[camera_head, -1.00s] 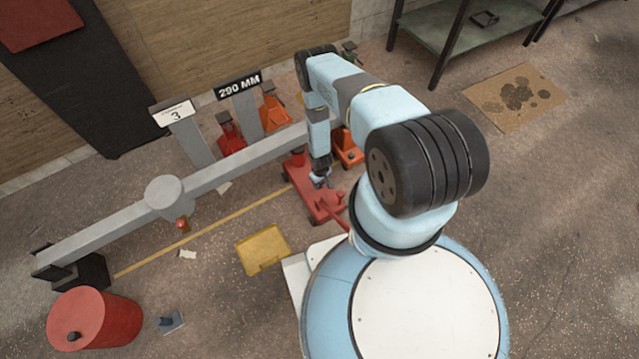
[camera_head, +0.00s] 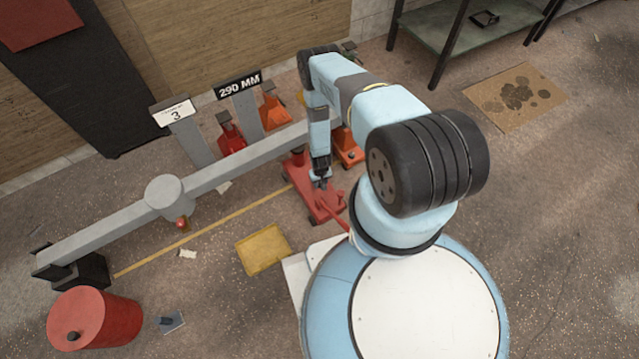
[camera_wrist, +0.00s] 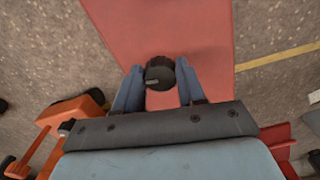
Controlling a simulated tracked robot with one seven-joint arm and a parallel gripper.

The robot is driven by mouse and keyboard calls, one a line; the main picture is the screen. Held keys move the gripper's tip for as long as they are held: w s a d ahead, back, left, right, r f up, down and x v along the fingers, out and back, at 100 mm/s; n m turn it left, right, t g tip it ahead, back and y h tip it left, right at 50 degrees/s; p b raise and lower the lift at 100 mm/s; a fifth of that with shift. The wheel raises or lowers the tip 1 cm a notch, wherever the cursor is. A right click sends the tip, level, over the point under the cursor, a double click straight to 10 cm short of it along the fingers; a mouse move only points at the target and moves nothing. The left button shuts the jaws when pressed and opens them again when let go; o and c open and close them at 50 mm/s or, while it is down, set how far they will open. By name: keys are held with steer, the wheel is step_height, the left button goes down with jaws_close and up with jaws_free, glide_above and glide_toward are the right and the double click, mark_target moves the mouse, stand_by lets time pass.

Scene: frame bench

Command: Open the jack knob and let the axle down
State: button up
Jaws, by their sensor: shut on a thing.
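The red jack (camera_head: 314,201) stands on the floor under the right part of the grey axle beam (camera_head: 233,169). Its red body (camera_wrist: 163,30) fills the upper middle of the wrist view. The dark round knob (camera_wrist: 159,73) sits between the two blue-grey fingers of my gripper (camera_wrist: 160,88), which are shut on it from both sides. A lighter mark shows on the knob's top. In the head view my gripper (camera_head: 320,184) points down onto the jack, and the knob is too small or hidden there. The jack's contact with the beam is partly hidden by my arm.
A yellow tray (camera_head: 263,250) and red drum (camera_head: 94,318) lie in front. Open floor lies at the right.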

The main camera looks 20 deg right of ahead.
mark_target(320, 184)
steer(key=o, duration=1.1)
steer(key=shift+c, duration=0.2)
steer(key=shift+r, duration=0.15)
step_height(320, 184, up, 13)
steer(key=shift+r, duration=0.2)
